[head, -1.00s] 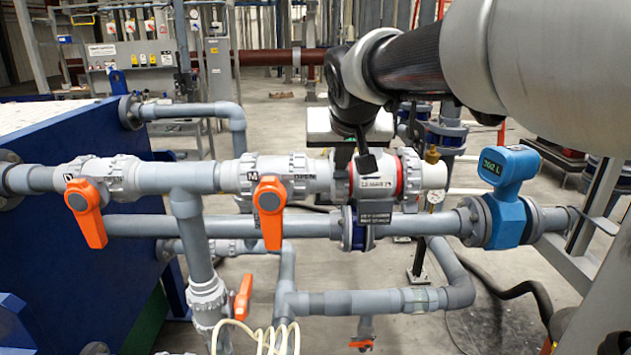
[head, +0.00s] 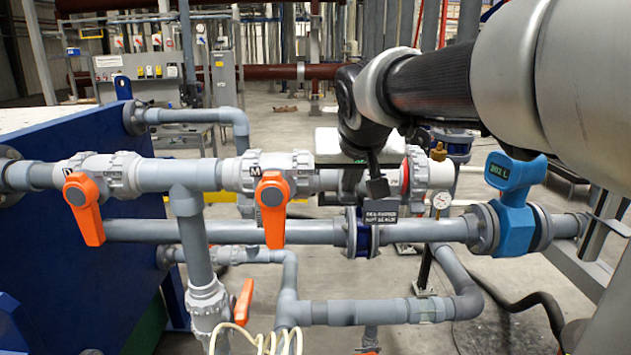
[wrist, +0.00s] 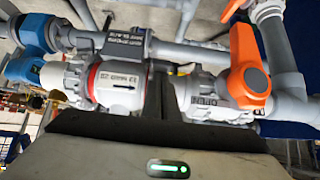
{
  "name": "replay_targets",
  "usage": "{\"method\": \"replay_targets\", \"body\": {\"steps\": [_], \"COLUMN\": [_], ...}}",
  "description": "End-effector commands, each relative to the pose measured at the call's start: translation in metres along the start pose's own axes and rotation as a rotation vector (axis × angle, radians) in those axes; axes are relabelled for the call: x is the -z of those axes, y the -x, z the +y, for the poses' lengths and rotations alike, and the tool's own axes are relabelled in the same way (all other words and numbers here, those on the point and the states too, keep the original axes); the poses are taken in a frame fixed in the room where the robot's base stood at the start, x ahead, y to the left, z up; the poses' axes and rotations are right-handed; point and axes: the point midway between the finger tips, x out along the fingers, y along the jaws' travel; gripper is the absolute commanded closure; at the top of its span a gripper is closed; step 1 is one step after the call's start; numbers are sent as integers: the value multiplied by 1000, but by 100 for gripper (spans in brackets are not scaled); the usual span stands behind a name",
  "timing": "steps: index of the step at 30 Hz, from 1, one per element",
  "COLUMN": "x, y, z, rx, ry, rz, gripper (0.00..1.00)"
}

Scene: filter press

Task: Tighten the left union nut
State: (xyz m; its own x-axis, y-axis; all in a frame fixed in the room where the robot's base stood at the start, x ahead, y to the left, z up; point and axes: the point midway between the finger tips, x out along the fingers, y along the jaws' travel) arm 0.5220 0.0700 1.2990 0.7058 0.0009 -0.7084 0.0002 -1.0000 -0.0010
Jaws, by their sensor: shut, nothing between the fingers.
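A white valve body (wrist: 122,84) with an arrow and a red ring (wrist: 92,80) sits on the upper grey pipe run. In the head view the red ring (head: 405,177) shows at its right, and my gripper covers much of the body. My gripper (wrist: 157,95) is shut and empty. Its dark fingers stand across the pipe line between the valve body and the ribbed nut of the orange-handled ball valve (wrist: 205,97). The left union nut is mostly hidden behind them; I cannot tell whether they touch it. In the head view the gripper (head: 350,182) comes from above.
An orange handle (head: 272,208) hangs close left of my gripper, with another orange handle (head: 84,208) farther left. A lower grey pipe (head: 290,232) carries a black sign (head: 380,210) and a blue flow meter (head: 517,205). A pressure gauge (head: 441,200) stands right of the valve.

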Motion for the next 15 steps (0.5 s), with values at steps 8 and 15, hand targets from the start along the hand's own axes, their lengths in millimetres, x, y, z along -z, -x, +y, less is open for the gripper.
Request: {"method": "replay_targets", "body": {"steps": [8, 15], "x": [-11, -20], "y": [-10, -19], "z": [1, 3], "rx": [-1, 0], "ry": [0, 1], "rz": [-6, -2], "gripper": [100, 100]}}
